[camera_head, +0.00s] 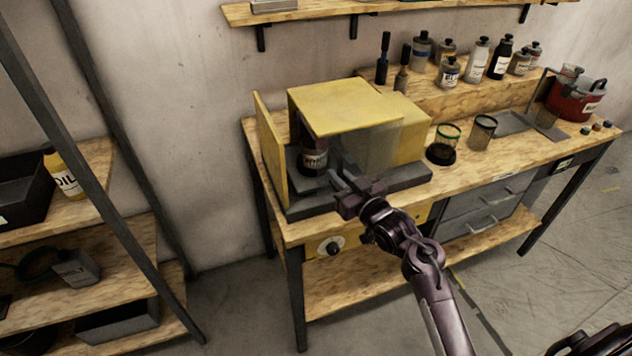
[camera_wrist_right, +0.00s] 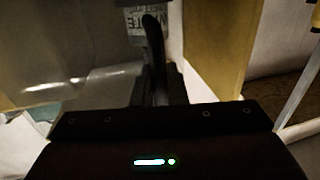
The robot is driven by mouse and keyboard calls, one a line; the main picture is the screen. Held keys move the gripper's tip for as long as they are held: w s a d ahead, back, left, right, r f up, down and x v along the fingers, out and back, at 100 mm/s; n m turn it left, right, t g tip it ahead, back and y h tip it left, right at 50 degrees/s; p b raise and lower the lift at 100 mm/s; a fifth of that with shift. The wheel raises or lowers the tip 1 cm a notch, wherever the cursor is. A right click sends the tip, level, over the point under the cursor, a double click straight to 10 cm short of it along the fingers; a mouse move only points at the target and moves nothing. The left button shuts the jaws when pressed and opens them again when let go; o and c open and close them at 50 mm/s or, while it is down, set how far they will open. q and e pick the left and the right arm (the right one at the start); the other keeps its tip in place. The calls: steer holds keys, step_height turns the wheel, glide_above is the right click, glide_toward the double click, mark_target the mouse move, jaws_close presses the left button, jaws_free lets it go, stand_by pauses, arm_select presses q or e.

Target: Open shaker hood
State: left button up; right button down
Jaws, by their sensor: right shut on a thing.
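The shaker (camera_head: 330,105) stands at the left end of the workbench, a yellow box on a dark grey base. Its clear hood panel (camera_head: 372,148) is at the front right, and a dark labelled bottle (camera_head: 314,160) shows inside past its left edge. My right gripper (camera_head: 350,184) is at the front of the shaker, shut on what looks like the hood's dark handle. In the right wrist view the dark handle (camera_wrist_right: 154,55) stands beside the clear hood panel (camera_wrist_right: 75,60), with the bottle label (camera_wrist_right: 150,18) behind. The grip itself is partly hidden. My left gripper is out of view.
A yellow side panel (camera_head: 270,150) stands upright at the shaker's left. Jars (camera_head: 444,144), several bottles (camera_head: 477,60) and a red pot (camera_head: 576,98) are on the workbench (camera_head: 530,148) to the right. A shelf rack (camera_head: 110,265) stands at left, with open floor between.

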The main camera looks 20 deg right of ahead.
steer(key=d, duration=0.9)
steer(key=d+b, duration=0.1)
steer(key=d, duration=0.3)
steer(key=shift+w+d, duration=0.25)
steer(key=c, duration=1.5)
jaws_free()
steer(key=shift+c, duration=0.2)
steer(key=shift+s, duration=0.1)
steer(key=shift+s+d+f, duration=0.1)
steer(key=shift+s, duration=0.2)
steer(key=b+v, duration=0.2)
steer(key=v, duration=0.5)
